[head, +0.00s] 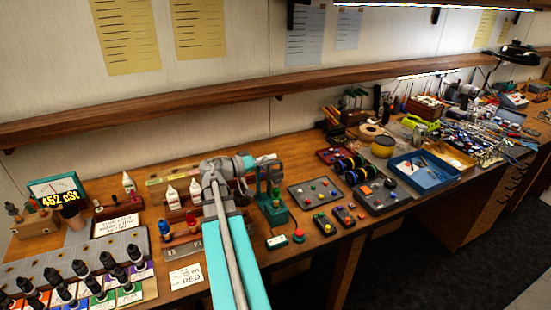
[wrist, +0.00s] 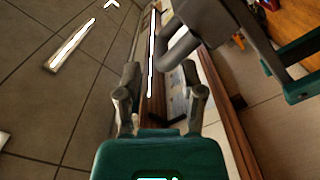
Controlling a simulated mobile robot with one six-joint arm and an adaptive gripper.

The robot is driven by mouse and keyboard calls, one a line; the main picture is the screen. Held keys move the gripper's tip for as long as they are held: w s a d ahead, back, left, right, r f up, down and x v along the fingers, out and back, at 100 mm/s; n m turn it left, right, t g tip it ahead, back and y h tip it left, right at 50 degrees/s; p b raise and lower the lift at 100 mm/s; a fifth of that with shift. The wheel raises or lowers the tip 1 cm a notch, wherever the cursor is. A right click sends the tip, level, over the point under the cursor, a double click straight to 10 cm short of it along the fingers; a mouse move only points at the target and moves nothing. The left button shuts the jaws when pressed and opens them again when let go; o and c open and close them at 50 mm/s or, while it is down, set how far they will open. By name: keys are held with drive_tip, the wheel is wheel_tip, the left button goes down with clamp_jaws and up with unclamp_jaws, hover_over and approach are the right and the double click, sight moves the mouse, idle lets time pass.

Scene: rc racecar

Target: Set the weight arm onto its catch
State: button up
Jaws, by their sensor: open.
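A green stand (head: 276,212) with an upright frame stands on the bench, just right of the end of my arm in the head view. A green frame part (wrist: 299,88), which looks like this stand, shows at the upper right of the wrist view. My gripper (wrist: 160,80) is open in the wrist view, with nothing between its two grey fingers. In the head view its fingers cannot be made out against my wrist and the stand. A grey bent part (wrist: 178,42) shows ahead and to the right of the fingers; I cannot tell whether it belongs to the weight arm. The catch cannot be picked out.
White bottles (head: 194,190) stand left of my wrist. A grey tray with buttons (head: 299,204) and a small red-topped button (head: 299,236) lie right of the stand. A blue bin (head: 427,184) is farther right. A wooden shelf (head: 120,116) runs along the wall above the bench.

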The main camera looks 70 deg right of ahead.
drive_tip(key=shift+v, duration=1.95)
